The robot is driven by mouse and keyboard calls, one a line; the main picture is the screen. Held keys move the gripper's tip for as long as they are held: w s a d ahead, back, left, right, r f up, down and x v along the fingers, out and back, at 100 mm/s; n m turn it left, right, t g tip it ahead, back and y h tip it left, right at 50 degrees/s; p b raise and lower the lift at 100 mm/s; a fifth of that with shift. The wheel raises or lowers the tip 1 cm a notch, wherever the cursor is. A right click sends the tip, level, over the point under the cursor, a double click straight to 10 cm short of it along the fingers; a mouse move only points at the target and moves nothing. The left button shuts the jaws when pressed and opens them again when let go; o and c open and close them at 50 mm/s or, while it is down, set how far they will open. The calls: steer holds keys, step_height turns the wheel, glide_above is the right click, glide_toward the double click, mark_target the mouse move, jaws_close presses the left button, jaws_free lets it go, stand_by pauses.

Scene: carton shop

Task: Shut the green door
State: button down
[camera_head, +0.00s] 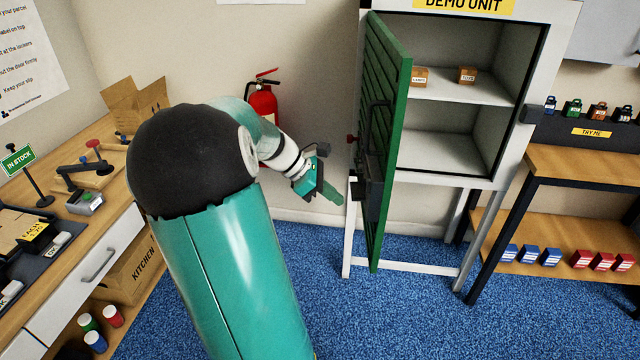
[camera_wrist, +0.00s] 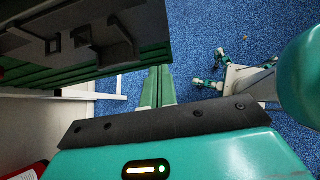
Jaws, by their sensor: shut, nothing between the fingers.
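The green door (camera_head: 388,75) is slatted and stands wide open, swung out from the left side of the white demo cabinet (camera_head: 520,100). A dark handle and a dark lock box (camera_head: 370,190) are on its left-hand face. My gripper (camera_head: 335,196) is shut and empty, left of the door's lower half, apparently apart from it. In the wrist view my shut green fingers (camera_wrist: 156,88) point away from the camera. Part of the door (camera_wrist: 100,70) with dark fittings fills the upper left there. The cabinet's inside is open to view.
Two small cartons (camera_head: 443,76) stand on the cabinet's upper shelf. A red fire extinguisher (camera_head: 263,103) hangs on the wall behind my arm. A wooden shelf unit (camera_head: 575,165) is at right, a cluttered workbench (camera_head: 110,210) at left. Blue carpet (camera_head: 420,315) before the cabinet is clear.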

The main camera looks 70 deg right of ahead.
mark_target(367, 209)
steer(key=shift+s+d+f, duration=0.25)
steer(key=shift+s+d, duration=0.05)
steer(key=shift+s, duration=0.5)
steer(key=shift+s+d+f, duration=0.2)
steer(key=shift+s+d, duration=0.15)
steer(key=shift+s, duration=0.5)
steer(key=shift+s+d+f, duration=0.25)
steer(key=shift+s+d, duration=0.05)
steer(key=shift+s, duration=0.5)
